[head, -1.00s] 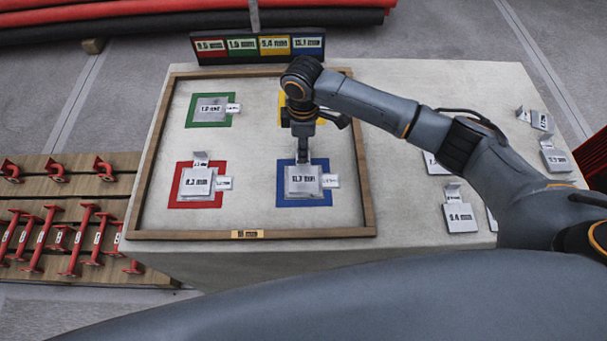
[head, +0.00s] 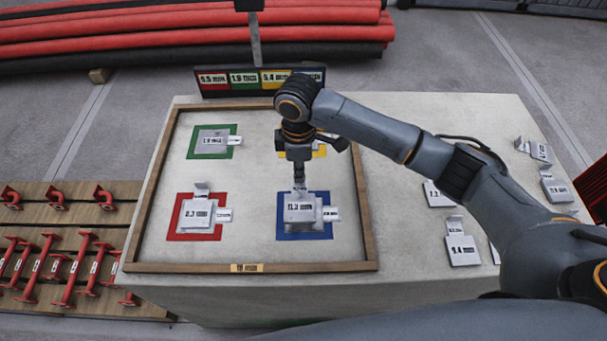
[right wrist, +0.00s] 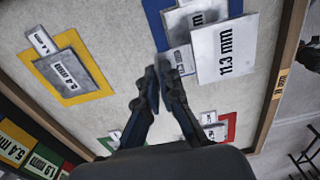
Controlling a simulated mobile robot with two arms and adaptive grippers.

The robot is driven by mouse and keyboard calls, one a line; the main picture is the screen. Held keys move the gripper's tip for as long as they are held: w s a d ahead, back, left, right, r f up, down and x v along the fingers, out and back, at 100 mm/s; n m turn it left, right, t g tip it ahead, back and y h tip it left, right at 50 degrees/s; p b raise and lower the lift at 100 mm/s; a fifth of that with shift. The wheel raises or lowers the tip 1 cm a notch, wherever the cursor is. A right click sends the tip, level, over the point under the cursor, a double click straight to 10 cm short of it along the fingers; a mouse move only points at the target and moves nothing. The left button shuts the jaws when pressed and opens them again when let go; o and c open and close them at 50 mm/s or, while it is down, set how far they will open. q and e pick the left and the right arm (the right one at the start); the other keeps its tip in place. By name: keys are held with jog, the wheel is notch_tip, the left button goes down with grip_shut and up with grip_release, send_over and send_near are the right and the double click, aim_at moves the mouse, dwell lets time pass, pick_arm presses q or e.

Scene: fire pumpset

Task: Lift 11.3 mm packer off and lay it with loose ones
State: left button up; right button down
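The 11.3 mm packer (head: 299,209) is a pale metal plate with an upright tab and a printed label. My right gripper (head: 300,183) is shut on its tab and holds it just above the blue-bordered square (head: 286,233). In the right wrist view the packer (right wrist: 225,50) hangs from the fingertips (right wrist: 168,78), over another grey plate (right wrist: 190,18) within the blue square. The loose packers (head: 462,250) lie on the bare table to the right, partly hidden by my right arm. My left gripper is not in view.
A wooden-rimmed tray (head: 370,215) surrounds the coloured squares. Plates stand on the red (head: 176,226) and green (head: 194,143) squares; the yellow square (right wrist: 103,78) is partly behind my arm in the head view. A label board (head: 262,80) stands at the back. Bare table lies right of the tray.

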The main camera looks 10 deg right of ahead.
jog(key=s+a+r, duration=0.8)
jog(key=a, duration=0.1)
jog(key=shift+s, duration=0.2)
